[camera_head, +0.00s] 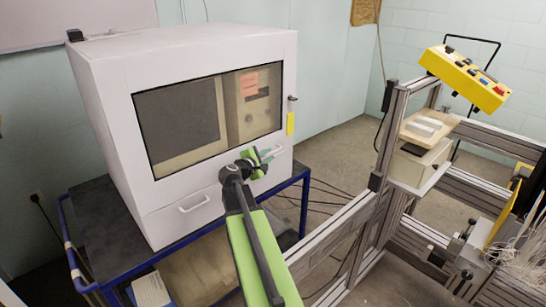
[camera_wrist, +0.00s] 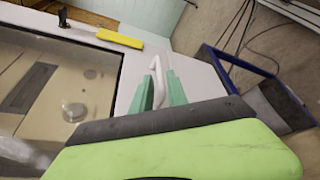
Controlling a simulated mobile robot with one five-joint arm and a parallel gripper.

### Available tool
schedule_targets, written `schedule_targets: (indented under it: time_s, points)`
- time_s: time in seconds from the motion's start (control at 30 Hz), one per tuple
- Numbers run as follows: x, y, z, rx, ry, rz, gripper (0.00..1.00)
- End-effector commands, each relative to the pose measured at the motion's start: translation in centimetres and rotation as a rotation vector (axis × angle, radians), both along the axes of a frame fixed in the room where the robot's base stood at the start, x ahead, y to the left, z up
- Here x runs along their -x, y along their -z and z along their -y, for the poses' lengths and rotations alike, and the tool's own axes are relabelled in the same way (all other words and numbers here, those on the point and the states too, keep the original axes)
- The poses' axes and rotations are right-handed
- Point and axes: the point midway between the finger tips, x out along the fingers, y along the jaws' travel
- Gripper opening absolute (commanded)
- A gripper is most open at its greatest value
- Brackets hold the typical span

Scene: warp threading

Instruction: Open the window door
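A white box-shaped cabinet (camera_head: 185,60) has a window door (camera_head: 170,120) with a dark-framed glass pane, and the door looks closed. Its white door handle (camera_head: 274,152) is near the lower right of the pane; it also shows in the wrist view (camera_wrist: 157,84). My gripper (camera_head: 263,156) is at this handle. In the wrist view, its two teal fingers (camera_wrist: 160,90) stand apart, one on each side of the handle. The fingers do not appear clamped on it.
A yellow-handled latch (camera_head: 290,122) is on the cabinet's right edge. A drawer with a white handle (camera_head: 194,204) is below the door. The cabinet stands on a blue-framed cart (camera_head: 90,222). A metal frame (camera_head: 377,180) with a yellow control box (camera_head: 465,78) is at right.

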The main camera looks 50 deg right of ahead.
Motion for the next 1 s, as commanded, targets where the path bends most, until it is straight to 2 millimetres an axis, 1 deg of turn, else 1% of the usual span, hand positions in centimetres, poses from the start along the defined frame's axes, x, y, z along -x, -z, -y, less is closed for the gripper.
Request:
schedule_targets:
  time_s: [0.03, 0.1, 0.2, 0.3, 0.57, 0.6, 0.73, 1.0]
  points:
    - [-0.5, 0.5, 1.2, 0.0, 0.002, 0.001, 0.19]
    - [-0.8, 0.7, 2.4, 0.0, 0.002, 0.001, 0.19]
    - [-1.1, 0.9, 3.6, 0.0, 0.002, 0.001, 0.19]
    - [-1.2, 1.0, 4.2, 0.0, 0.001, 0.0, 0.19]
    - [-1.1, 1.0, 4.4, 0.0, 0.001, 0.0, 0.19]
    - [-1.1, 1.0, 4.4, 0.0, 0.001, 0.0, 0.18]
    - [-1.1, 1.0, 4.4, 0.0, 0.002, 0.001, 0.01]
    - [-1.1, 1.0, 4.4, 0.0, 0.002, 0.001, 0.0]
